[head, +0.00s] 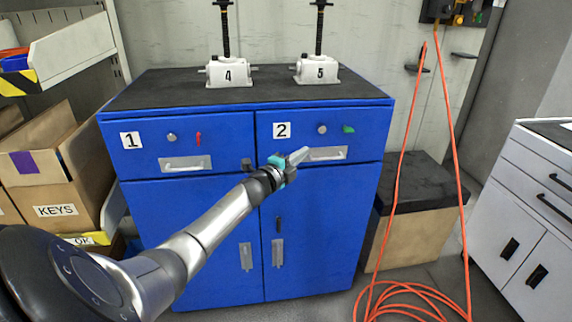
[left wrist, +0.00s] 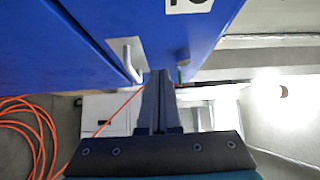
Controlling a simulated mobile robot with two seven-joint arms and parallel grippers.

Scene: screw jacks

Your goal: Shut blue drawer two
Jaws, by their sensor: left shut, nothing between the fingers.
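Blue drawer two (head: 300,134) is the upper right drawer of a blue cabinet, marked with a "2" label (head: 282,130). Its front looks flush or nearly flush with the cabinet; I cannot tell whether a small gap remains. Its pale handle (head: 328,153) also shows in the left wrist view (left wrist: 130,58). My left gripper (head: 304,152) is shut and empty, its tips in front of the drawer by the handle's left end. In the left wrist view the closed fingers (left wrist: 160,75) point along the drawer front; contact is unclear. My right gripper is not in view.
Drawer one (head: 222,140) is on the left, with cabinet doors (head: 315,225) below. Two white screw jacks, "4" (head: 228,73) and "5" (head: 318,71), stand on top. An orange hose (head: 462,190) hangs right of the cabinet, before a black-topped box (head: 412,225). Cardboard boxes (head: 55,165) stand left.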

